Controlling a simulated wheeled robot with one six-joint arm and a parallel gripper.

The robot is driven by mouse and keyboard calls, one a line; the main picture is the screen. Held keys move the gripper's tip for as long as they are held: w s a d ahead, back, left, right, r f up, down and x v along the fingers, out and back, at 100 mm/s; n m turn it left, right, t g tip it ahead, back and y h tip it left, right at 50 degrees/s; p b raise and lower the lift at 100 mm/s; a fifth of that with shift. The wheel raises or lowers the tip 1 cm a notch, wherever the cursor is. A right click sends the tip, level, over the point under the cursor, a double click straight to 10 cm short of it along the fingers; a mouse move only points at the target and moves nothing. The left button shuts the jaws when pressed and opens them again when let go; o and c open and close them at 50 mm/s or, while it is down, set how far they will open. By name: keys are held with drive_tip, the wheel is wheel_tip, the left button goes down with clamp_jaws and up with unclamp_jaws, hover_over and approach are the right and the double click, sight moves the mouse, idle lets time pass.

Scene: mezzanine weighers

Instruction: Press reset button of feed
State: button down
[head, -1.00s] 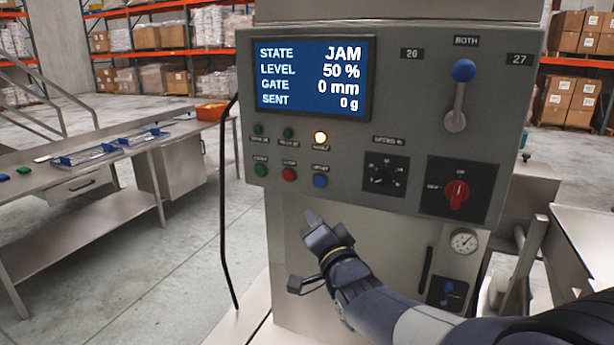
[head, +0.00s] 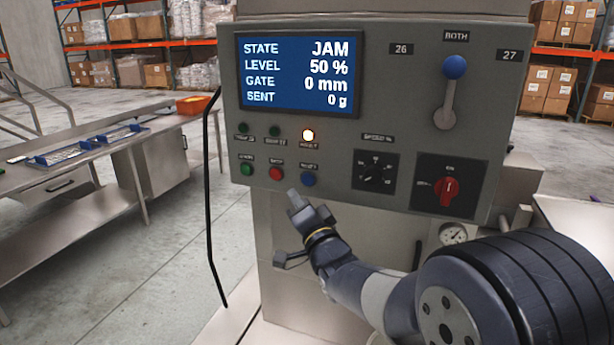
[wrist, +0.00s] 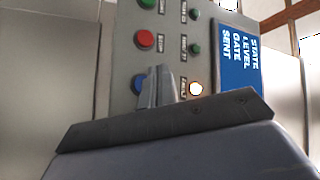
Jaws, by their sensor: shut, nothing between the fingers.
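The feed control panel (head: 395,120) carries a row of green (head: 247,169), red (head: 275,173) and blue (head: 308,179) buttons. Their labels are too small to read surely; the blue one looks like reset. My gripper (head: 294,194) is shut and empty, its tips just below and left of the blue button in the head view. In the wrist view the shut fingers (wrist: 157,76) partly hide the blue button (wrist: 138,84). I cannot tell whether they touch the panel. The screen (head: 299,74) reads STATE JAM, LEVEL 50 %, GATE 0 mm, SENT 0 g.
A dark speed knob (head: 376,172), a red rotary switch (head: 449,189) and a blue-knobbed lever (head: 450,92) sit to the right. A black cable (head: 208,190) hangs at the left. A steel bench (head: 80,190) stands further left.

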sight(302, 178)
drive_tip(key=shift+w+d+p, duration=0.1)
drive_tip(key=shift+w+d, duration=0.2)
drive_tip(key=shift+w, duration=0.5)
drive_tip(key=shift+w+d+p, duration=0.1)
drive_tip(key=shift+w+d, duration=0.2)
drive_tip(key=shift+w, duration=0.55)
drive_tip(key=shift+w+d+p, duration=0.1)
drive_tip(key=shift+w+d, duration=0.2)
drive_tip(key=shift+w, duration=0.5)
drive_tip(key=shift+w+d, duration=0.15)
drive_tip(key=shift+w, duration=0.25)
drive_tip(key=shift+w+d, duration=0.15)
drive_tip(key=shift+w, duration=0.25)
idle(0.7)
drive_tip(key=shift+s+b, duration=0.1)
drive_tip(key=shift+b, duration=0.25)
drive_tip(key=shift+s+a+b, duration=0.25)
drive_tip(key=shift+s+b, duration=0.2)
drive_tip(key=shift+s, duration=0.25)
drive_tip(key=shift+s, duration=0.1)
